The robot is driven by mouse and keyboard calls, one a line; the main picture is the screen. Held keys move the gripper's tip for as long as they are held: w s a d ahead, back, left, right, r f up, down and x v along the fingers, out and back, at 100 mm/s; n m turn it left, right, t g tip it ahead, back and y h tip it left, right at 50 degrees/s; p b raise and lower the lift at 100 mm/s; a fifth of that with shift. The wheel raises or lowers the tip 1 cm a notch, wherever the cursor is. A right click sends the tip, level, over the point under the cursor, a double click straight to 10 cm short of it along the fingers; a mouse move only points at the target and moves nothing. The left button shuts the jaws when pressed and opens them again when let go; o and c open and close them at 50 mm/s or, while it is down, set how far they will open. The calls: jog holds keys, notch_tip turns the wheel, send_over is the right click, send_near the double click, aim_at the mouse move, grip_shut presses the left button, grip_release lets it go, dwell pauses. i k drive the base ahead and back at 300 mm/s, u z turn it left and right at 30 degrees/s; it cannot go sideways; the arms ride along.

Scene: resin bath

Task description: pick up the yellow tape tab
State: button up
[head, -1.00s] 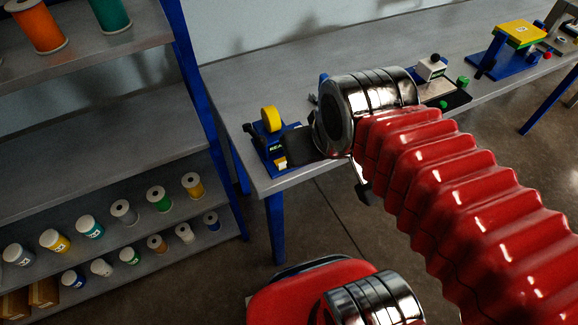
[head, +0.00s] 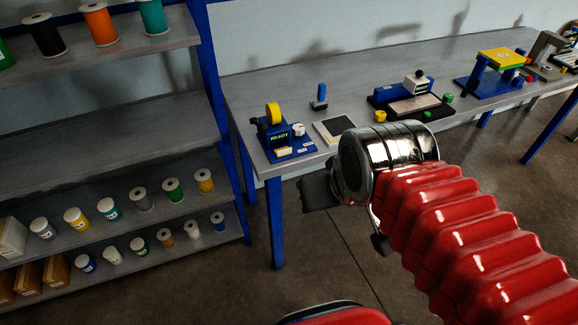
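A blue tape dispenser (head: 270,140) marked READY stands at the near left corner of the grey bench, with a yellow roll (head: 273,114) on top. A small pale yellow piece, apparently the tape tab (head: 284,151), shows at the dispenser's front. My gripper (head: 316,193) is a dark shape beyond the chrome wrist, in the picture below and right of the dispenser and apart from it. It appears over the floor, past the bench's front edge. Its fingers are too dark to tell whether they are open or hold anything.
The bench (head: 350,75) also bears a dark-topped pad (head: 334,130), a blue upright piece (head: 320,96), a blue fixture with a tray (head: 410,103) and a yellow-topped stand (head: 500,58). A shelf rack (head: 100,110) with spools and jars stands left. Floor is open in front.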

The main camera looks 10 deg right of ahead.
aim_at(287, 151)
jog(key=k, duration=1)
jog(key=u, duration=0.75)
jog(key=i, duration=1)
jog(key=u, duration=0.05)
